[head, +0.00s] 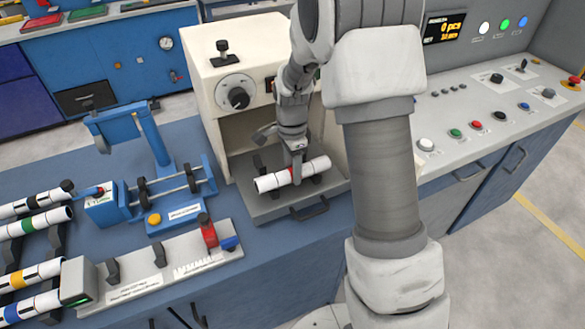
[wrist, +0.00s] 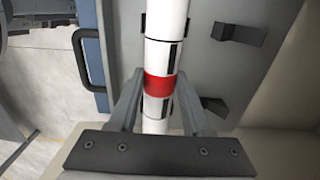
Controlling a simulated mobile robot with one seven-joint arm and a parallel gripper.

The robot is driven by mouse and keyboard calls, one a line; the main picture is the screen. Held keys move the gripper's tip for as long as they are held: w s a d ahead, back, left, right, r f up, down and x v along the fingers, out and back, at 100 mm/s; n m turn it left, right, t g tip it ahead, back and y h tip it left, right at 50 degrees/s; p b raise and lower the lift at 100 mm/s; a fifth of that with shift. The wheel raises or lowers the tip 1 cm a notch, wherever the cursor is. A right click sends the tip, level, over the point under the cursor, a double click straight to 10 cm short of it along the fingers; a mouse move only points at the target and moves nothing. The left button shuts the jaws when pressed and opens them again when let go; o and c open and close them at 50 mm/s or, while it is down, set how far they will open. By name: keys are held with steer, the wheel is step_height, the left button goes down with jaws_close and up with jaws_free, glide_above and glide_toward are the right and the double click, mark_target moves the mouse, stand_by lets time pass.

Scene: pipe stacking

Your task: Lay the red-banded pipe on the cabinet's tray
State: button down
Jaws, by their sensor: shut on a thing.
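The red-banded pipe (head: 268,182) is white with a red band near its middle. It is at the grey tray (head: 262,207) pulled out at the front of the cream cabinet (head: 225,80). My gripper (head: 296,172) reaches down from above and is shut on the pipe at the band. In the wrist view the two fingers (wrist: 160,98) stand on either side of the red band (wrist: 159,86). Dark brackets (wrist: 237,30) on the tray show beside the pipe. I cannot tell whether the pipe touches the tray or its brackets.
Several other banded pipes (head: 35,224) lie on a rack at the left. A blue fixture with rollers (head: 160,185) and a pale bracketed plate (head: 160,268) stand left of the tray. A dark handle (head: 310,209) sticks out at the tray's front. A control panel (head: 490,110) is at right.

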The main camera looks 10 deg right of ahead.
steer(key=shift+f, duration=0.35)
steer(key=shift+c, duration=1.3)
jaws_free()
step_height(320, 180, up, 18)
steer(key=p, duration=0.1)
steer(key=shift+w+f+p, duration=0.2)
steer(key=shift+f+p, duration=0.05)
steer(key=shift+p, duration=0.1)
steer(key=s+r+n+t, duration=0.3)
steer(key=s+r+n, duration=0.45)
steer(key=s, duration=0.45)
steer(key=s+n+t+p, duration=0.1)
steer(key=s+n+t, duration=0.1)
steer(key=s+n, duration=0.6)
steer(key=s+r, duration=0.1)
steer(key=s, duration=0.2)
steer(key=shift+s+t, duration=0.4)
